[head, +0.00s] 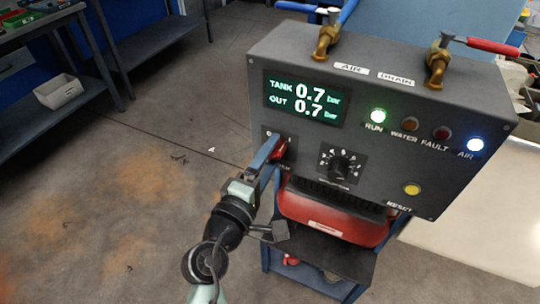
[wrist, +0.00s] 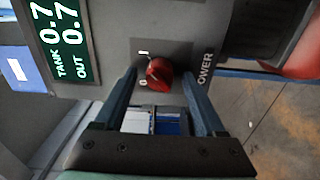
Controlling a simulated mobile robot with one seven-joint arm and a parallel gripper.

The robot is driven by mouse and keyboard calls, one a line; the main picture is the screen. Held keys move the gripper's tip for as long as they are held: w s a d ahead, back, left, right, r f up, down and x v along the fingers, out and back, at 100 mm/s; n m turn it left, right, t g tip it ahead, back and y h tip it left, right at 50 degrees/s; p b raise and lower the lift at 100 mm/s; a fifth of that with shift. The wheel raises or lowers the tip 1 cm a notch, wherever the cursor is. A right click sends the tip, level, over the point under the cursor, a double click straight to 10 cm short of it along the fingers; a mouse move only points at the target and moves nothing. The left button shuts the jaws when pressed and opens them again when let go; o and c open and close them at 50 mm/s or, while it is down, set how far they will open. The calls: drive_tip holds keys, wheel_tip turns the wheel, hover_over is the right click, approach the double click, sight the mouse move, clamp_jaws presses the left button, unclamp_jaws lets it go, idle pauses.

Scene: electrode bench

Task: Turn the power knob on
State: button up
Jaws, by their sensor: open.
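The red power knob (wrist: 159,75) is on the grey panel in the wrist view, with marks "0" and "I" beside it and the label "POWER" (wrist: 206,72). My gripper (wrist: 160,85) is open, with one finger on each side of the knob and gaps showing between. In the head view my gripper (head: 270,152) is at the panel's lower left and covers most of the knob (head: 279,150). The display (head: 305,98) is lit and reads TANK 0.7 and OUT 0.7 bar. The green RUN lamp (head: 378,116) is lit.
The AIR lamp (head: 475,145) glows, the WATER (head: 410,124) and FAULT (head: 441,133) lamps look dark. A black dial (head: 339,165) sits right of my gripper. Brass valves (head: 326,42) stand on top. A red tank (head: 330,219) is below. Open floor lies left.

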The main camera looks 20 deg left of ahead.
drive_tip(key=s, duration=1.3)
drive_tip(key=shift+a, duration=0.2)
